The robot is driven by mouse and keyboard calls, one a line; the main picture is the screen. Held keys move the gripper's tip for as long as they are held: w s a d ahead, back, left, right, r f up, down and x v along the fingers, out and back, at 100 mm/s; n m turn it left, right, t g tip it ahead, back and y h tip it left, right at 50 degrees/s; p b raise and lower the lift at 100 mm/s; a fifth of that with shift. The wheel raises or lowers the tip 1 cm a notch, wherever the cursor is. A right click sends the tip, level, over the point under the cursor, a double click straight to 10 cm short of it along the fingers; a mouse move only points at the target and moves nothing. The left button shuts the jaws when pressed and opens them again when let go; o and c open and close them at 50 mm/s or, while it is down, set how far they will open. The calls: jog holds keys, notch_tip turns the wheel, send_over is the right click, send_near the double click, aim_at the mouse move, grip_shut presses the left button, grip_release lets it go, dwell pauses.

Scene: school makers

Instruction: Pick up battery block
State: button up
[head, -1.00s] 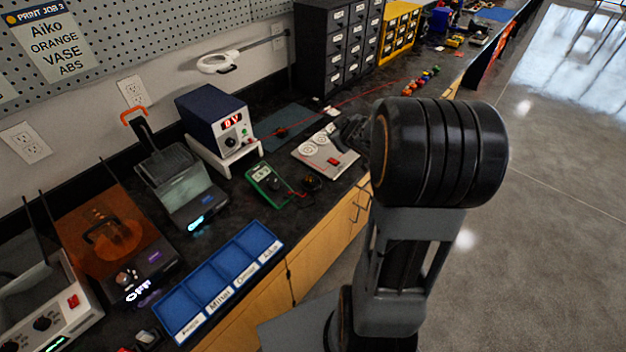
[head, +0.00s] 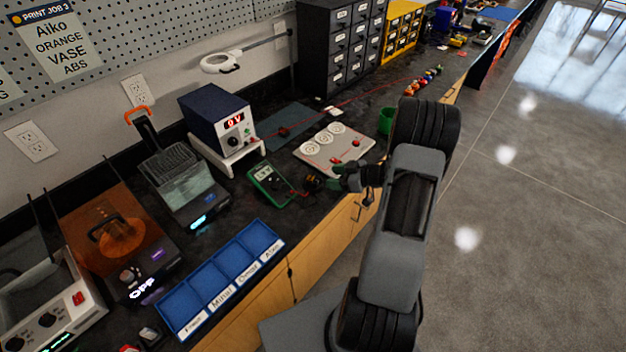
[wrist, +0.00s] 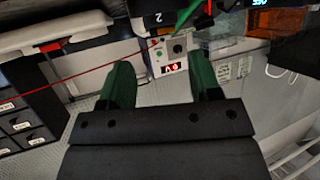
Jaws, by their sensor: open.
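I cannot identify the battery block for certain. A small dark piece with orange-red parts (head: 313,184) lies on the black counter, between the green multimeter (head: 270,186) and my gripper (head: 346,178); it may be the block. My gripper is at the counter's front edge, just right of this piece and below the white board. In the wrist view my gripper (wrist: 162,85) has its two green fingers spread wide, with nothing held between them. The power supply (wrist: 168,55) shows beyond them, upside down. No block can be made out there.
A white board with round dials (head: 334,150) lies behind my gripper, with a green cup (head: 386,121) to its right. A blue compartment tray (head: 222,276) stands at the front left. Small coloured items (head: 428,78) line the counter farther back. Open floor (head: 530,220) lies right.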

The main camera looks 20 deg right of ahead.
aim_at(314, 177)
jog(key=shift+p+x, duration=0.4)
jog(key=shift+x, duration=3.1)
jog(key=shift+s+a, duration=0.1)
jog(key=c, duration=0.8)
